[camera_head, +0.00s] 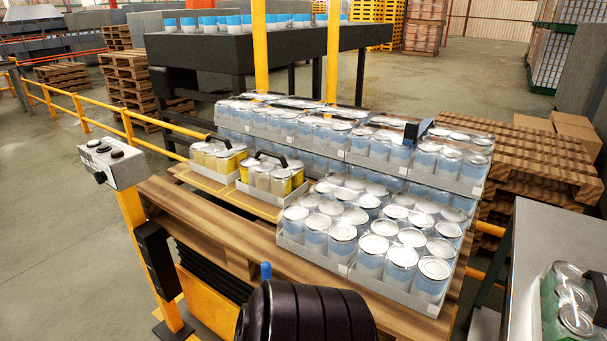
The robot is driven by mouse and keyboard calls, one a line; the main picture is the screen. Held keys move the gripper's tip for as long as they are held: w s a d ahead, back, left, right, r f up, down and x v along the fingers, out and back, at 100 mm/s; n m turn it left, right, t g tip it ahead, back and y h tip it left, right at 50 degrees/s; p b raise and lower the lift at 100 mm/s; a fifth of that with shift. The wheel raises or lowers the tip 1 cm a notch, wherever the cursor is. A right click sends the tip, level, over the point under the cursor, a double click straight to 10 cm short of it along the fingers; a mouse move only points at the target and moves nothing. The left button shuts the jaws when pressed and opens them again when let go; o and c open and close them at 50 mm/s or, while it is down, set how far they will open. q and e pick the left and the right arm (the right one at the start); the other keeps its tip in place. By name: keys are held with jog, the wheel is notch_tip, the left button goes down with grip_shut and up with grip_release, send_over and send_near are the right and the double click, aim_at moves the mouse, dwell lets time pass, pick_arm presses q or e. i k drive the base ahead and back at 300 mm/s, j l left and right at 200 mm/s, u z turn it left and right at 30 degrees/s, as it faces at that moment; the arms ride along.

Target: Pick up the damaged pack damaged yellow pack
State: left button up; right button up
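Two small packs of yellow cans with black handles sit on the left part of the stacked load. The farther yellow pack (217,157) is in a white tray at the left edge. The nearer yellow pack (270,178) sits beside it, just left of the blue cans; its front cans look paler and more silvery. I cannot tell clearly from here which of the two is damaged. Neither of my grippers is in view, and nothing is seen touching the packs.
Trays of blue cans (363,233) fill the right of the wooden pallet (193,207), stacked higher behind. A control box (113,163) on a yellow post stands left. A grey table (530,250) with green cans (567,300) is at right. Open floor lies left.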

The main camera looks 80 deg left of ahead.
aim_at(277, 180)
jog(key=u, duration=2.95)
jog(key=i+j, duration=0.25)
jog(key=j, duration=0.15)
jog(key=i+j+z, duration=0.1)
jog(key=i+j, duration=0.45)
jog(key=j, duration=0.3)
